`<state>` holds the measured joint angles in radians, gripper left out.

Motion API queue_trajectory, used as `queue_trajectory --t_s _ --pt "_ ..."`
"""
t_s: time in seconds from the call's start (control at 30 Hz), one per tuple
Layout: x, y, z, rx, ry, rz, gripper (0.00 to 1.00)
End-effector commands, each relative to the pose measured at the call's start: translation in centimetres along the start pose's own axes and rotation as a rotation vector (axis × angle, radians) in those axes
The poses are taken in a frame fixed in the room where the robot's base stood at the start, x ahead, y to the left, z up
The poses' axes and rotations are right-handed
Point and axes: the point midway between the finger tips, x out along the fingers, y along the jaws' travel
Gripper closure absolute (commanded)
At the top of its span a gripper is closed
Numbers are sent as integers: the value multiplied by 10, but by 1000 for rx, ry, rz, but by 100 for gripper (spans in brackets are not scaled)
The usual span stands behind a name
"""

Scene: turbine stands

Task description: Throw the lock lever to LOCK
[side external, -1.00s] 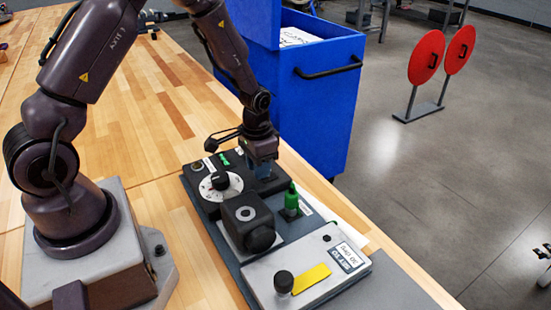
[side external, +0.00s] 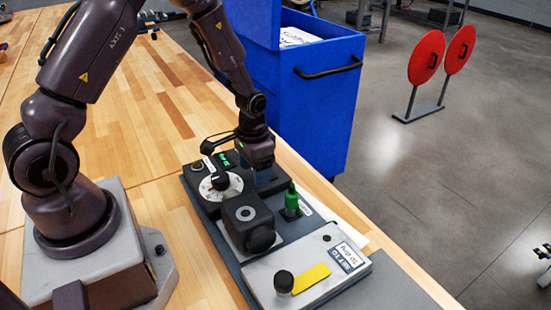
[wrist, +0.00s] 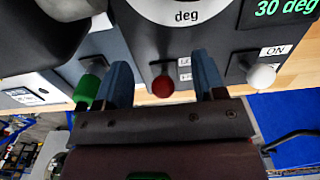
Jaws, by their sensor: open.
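In the wrist view a small lever with a red knob (wrist: 163,86) stands out from the dark panel, beside small white labels (wrist: 185,62) that are partly covered by a finger. It looks like the lock lever. My gripper (wrist: 162,66) is open, with one blue finger on each side of the red knob and gaps on both sides. I cannot tell how deep the fingers reach around it. In the side view my gripper (side external: 264,175) is low over the far end of the dark fixture (side external: 211,198), and it hides the red lever there.
A white-knobbed switch (wrist: 261,77) marked ON is to the right in the wrist view. A green handle (side external: 291,196) stands close by my gripper. A white dial (side external: 207,190), a dark block (side external: 243,218) and a plate with a black knob (side external: 284,281) are near. A blue cabinet (side external: 318,100) stands behind.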

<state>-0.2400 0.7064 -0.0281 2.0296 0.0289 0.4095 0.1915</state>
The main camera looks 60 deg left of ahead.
Motion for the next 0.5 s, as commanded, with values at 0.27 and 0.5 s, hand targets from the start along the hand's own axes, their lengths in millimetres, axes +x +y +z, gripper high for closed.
queue_trajectory --t_s 0.27,0.5 --pt "-4 0 -1 0 3 0 36" --pt "-23 0 -1 0 5 -1 36"
